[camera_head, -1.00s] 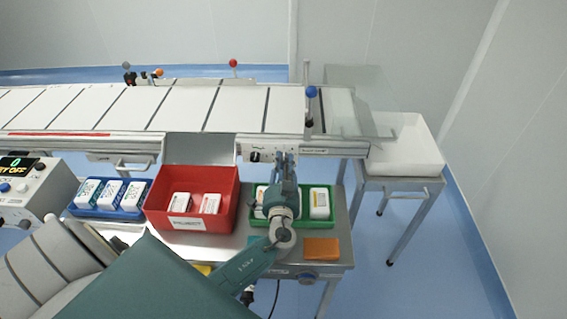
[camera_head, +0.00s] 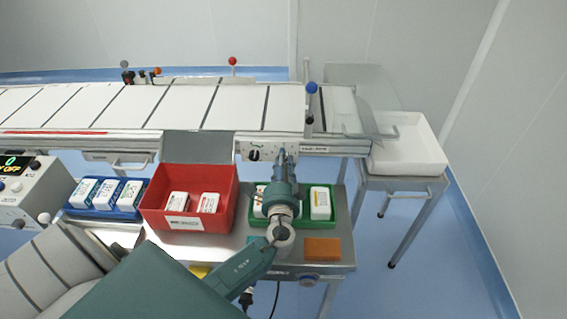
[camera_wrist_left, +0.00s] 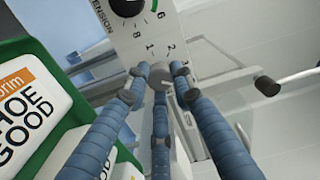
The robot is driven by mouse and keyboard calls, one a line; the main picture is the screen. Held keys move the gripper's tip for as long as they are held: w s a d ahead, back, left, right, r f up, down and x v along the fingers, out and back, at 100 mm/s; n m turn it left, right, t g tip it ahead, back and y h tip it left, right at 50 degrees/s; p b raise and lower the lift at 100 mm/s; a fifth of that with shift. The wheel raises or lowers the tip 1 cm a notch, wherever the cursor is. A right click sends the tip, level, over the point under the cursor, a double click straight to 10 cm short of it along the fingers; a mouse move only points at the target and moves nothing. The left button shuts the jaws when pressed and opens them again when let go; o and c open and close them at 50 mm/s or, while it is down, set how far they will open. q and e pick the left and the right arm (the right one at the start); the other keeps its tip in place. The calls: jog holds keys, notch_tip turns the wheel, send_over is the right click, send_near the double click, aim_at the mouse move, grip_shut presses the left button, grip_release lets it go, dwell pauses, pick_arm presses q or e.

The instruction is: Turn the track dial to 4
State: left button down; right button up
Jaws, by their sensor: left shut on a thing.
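The track dial, a small grey knob (camera_wrist_left: 160,78), sits on the pale control panel (camera_wrist_left: 180,20) below printed numbers. My left gripper (camera_wrist_left: 160,71) has its blue fingers closed around this knob in the left wrist view. The fingers cover much of the knob, and I cannot make out which number it points to. In the head view my left gripper (camera_head: 286,156) reaches up to the panel on the conveyor's front edge and hides the knob. A black tension dial (camera_head: 254,155) is just left of it, also at the top of the wrist view. My right gripper is not in view.
A green tray (camera_head: 327,221) with white packs lies under my left arm. A red bin (camera_head: 160,222) and a blue tray (camera_head: 75,209) stand to its left. An orange block (camera_head: 322,248) lies on the table's right front. A white bin (camera_head: 410,165) stands at right.

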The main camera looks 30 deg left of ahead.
pick_arm(q)
jog(key=shift+s+f+m, duration=0.1)
jog(key=shift+f+m, duration=0.05)
jog(key=shift+m, duration=0.75)
jog(key=c, duration=1.5)
grip_release()
jog(key=shift+o, duration=0.2)
jog(key=v, duration=1.2)
